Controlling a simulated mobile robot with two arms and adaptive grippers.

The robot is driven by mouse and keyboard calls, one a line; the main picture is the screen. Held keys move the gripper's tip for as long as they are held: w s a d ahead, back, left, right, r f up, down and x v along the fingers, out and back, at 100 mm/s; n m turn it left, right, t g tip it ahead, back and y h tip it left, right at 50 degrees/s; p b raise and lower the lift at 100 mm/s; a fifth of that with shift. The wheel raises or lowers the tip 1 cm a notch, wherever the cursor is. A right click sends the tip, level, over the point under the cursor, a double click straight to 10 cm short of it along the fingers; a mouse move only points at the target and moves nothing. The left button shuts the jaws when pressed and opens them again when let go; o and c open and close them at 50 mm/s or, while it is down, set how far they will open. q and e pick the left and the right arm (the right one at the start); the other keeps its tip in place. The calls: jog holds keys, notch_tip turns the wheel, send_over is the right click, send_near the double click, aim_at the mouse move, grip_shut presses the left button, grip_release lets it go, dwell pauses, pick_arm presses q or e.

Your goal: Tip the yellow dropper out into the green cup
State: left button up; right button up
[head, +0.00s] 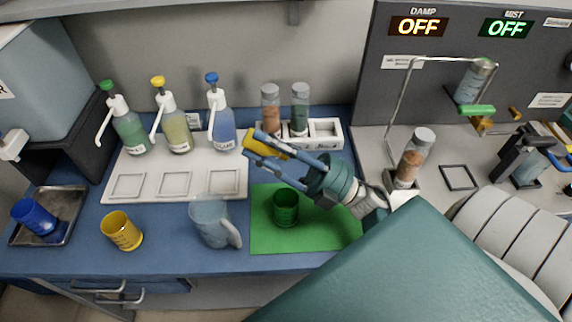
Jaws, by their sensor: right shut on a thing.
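My right gripper (262,150) reaches in from the right and is shut on a small yellow thing, which I take to be the yellow dropper (268,146). It is held between the two blue fingers, above the back left edge of the green mat (262,236). The green cup (286,210) stands upright on the mat, below and to the right of the fingertips. The dropper is up behind the cup in the picture, not over its mouth. The fingers hide part of the dropper, and its opening cannot be made out. My left gripper is not in view.
A clear jug (210,222) stands left of the mat, with a yellow cup (121,231) beyond it. A blue cup (37,218) is on a metal tray (70,211). Several pump bottles stand on a white rack (150,165). Two jars stand behind my gripper.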

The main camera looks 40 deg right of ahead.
jog(key=shift+s+d+r+b, duration=0.1)
jog(key=shift+r+b, duration=0.25)
jog(key=shift+r, duration=0.15)
dwell(0.9)
jog(key=shift+s+d+r+t+y+b, duration=0.15)
jog(key=shift+t+y+b, duration=0.3)
jog(key=shift+b, duration=0.3)
jog(key=shift+s+d+r+t+y+b, duration=0.15)
jog(key=shift+t+y+b, duration=0.3)
jog(key=shift+b, duration=0.3)
dwell(1.7)
jog(key=shift+w+a, duration=0.1)
dwell(0.7)
